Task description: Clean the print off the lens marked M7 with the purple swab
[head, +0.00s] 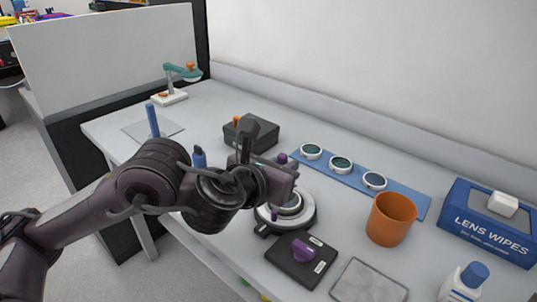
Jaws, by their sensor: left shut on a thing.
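My left gripper (284,178) reaches in from the left and is shut on a purple swab (282,158). The swab's purple top shows above the jaws, and a purple end shows below them, over the left side of a round stand (308,219). A lens (290,204) sits in this stand, partly hidden by my gripper. I cannot tell whether the swab touches the lens. Three more lenses, the left one (311,151), the middle one (341,165) and the right one (374,180), lie on a blue strip (413,204). No M7 mark or print is readable. My right gripper is not in view.
A dark block with a purple piece (302,247) lies in front of the stand, beside a grey plate (368,284). An orange cup (391,219), a lens wipes box (488,224) and a blue-capped bottle (464,283) stand right. A dark box (262,137) is behind my gripper.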

